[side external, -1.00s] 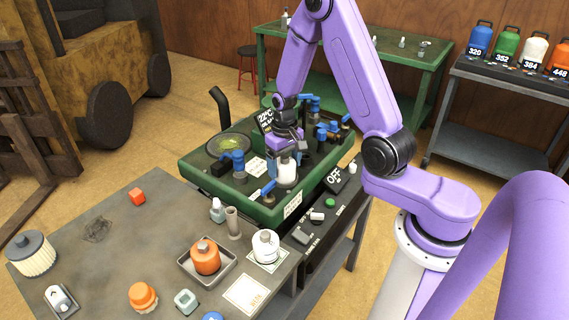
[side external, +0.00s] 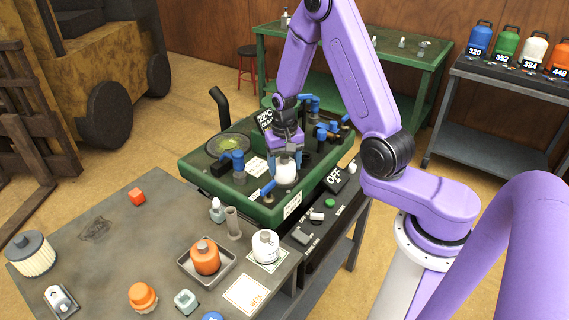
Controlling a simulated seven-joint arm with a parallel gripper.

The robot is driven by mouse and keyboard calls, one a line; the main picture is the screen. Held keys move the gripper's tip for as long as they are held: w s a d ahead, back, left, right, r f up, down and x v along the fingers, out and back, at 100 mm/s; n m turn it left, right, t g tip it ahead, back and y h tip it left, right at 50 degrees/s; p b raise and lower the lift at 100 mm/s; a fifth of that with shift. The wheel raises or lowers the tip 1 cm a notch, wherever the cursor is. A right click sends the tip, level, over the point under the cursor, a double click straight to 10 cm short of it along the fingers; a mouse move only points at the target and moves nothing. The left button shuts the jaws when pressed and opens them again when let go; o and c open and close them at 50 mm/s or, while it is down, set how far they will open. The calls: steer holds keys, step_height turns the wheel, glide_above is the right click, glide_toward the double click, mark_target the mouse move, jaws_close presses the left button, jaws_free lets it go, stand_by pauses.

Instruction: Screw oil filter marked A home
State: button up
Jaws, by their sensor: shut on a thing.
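My gripper (side external: 286,152) is above the front right part of the green machine deck (side external: 243,208). It is shut on the top of a white oil filter (side external: 286,173), which stands upright at the deck. The filter's lower end and any thread or seat under it are too small to make out. No letter A is legible on it from here. A second white filter (side external: 266,247) stands on a pale card on the grey bench, and an orange filter (side external: 206,258) sits in a metal tray (side external: 225,281).
Blue-handled valves (side external: 234,160) stand on the deck close to my gripper. A dark panel with an OFF sign (side external: 337,180) and buttons is at its front right. A grey bench (side external: 140,235) with several loose parts stands in front, partly bare.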

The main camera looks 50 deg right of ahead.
steer(key=shift+w+m, duration=0.1)
steer(key=shift+m, duration=0.4)
steer(key=shift+c, duration=0.5)
steer(key=o, duration=1.3)
steer(key=shift+o, duration=0.2)
steer(key=shift+r, duration=0.1)
steer(key=shift+r, duration=3.9)
